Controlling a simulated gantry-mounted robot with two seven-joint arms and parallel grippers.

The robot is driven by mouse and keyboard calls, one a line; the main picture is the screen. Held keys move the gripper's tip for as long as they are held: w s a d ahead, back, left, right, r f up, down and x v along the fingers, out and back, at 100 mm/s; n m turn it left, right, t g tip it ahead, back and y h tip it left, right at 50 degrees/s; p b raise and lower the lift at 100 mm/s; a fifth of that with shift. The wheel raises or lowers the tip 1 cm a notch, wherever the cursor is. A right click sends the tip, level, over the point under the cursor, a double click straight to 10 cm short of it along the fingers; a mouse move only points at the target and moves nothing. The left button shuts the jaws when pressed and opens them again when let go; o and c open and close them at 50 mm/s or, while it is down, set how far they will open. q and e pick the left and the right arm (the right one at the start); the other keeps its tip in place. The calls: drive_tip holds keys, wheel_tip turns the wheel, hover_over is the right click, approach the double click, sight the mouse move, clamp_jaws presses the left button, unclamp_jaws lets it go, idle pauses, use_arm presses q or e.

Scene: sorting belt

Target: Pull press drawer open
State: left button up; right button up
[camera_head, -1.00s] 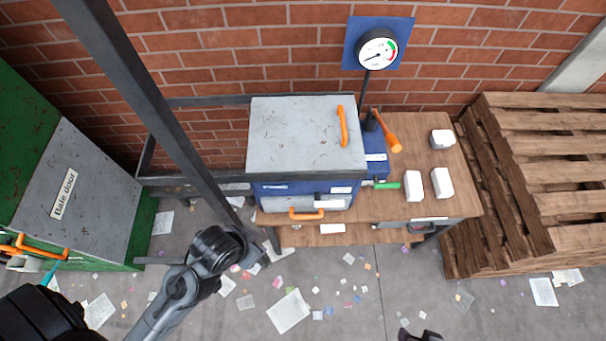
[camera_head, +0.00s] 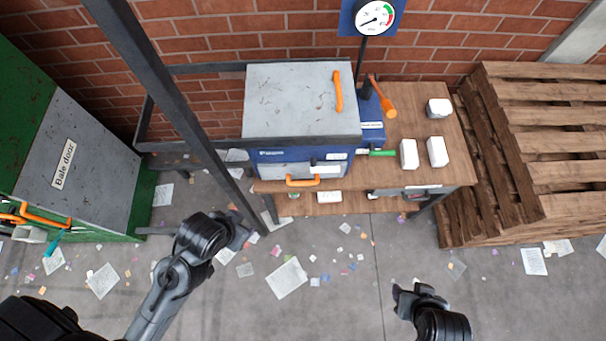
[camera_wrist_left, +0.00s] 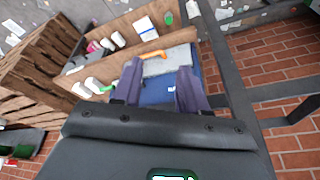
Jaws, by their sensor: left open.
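The press (camera_head: 300,105) is a blue box with a worn grey top on the wooden bench. Its pale drawer front (camera_head: 275,170) sits low on the front face, with an orange bar handle (camera_head: 303,181). The drawer looks closed. My left gripper (camera_head: 243,226) is in front of and below the press, left of the handle and apart from it. In the left wrist view, my open left gripper's fingers frame the press, and the orange handle (camera_wrist_left: 152,54) shows beyond them. My right gripper (camera_head: 408,292) is over the floor, right of the press; its jaws are unclear.
The bench (camera_head: 445,170) carries white blocks (camera_head: 438,151), a green-handled lever (camera_head: 383,153) and an orange lever (camera_head: 388,106). A dark post (camera_head: 165,95) stands left of the press. Pallets (camera_head: 540,150) are at right, a green baler (camera_head: 25,130) at left. The littered floor in front is open.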

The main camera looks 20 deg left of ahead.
sight(304, 182)
use_arm(q)
drive_tip(key=shift+o, duration=0.3)
drive_tip(key=shift+d, duration=0.15)
drive_tip(key=w+d+r+m+t, duration=0.1)
drive_tip(key=w+m+t, duration=0.4)
drive_tip(key=w+m, duration=0.15)
drive_tip(key=w+d+f+m+t+h+b, duration=0.2)
drive_tip(key=w+f+m+t+b, duration=0.3)
drive_tip(key=w+f+b, duration=0.3)
drive_tip(key=w+a+f+m+t+h+b, duration=0.15)
drive_tip(key=f+m+b, duration=0.25)
drive_tip(key=f+b, duration=0.7)
drive_tip(key=w+d+f+m+t+h+b, duration=0.1)
drive_tip(key=w+f+m+t+h+b, duration=0.15)
drive_tip(key=f+b, duration=0.85)
drive_tip(key=w+a+f+m+t+h+b, duration=0.1)
drive_tip(key=w+f+m+b, duration=0.25)
drive_tip(key=f+b, duration=0.75)
drive_tip(key=shift+m+g, duration=0.25)
drive_tip(key=shift+g, duration=0.05)
drive_tip(key=b+x, duration=0.1)
drive_tip(key=x, duration=0.2)
drive_tip(key=r+b+x, duration=0.1)
drive_tip(key=x, duration=0.2)
drive_tip(key=r+b+x, duration=0.1)
drive_tip(key=x, duration=0.2)
drive_tip(key=shift+w+d+r+b, duration=0.1)
drive_tip(key=shift+w+d+b, duration=0.05)
drive_tip(key=shift+d+b, duration=0.2)
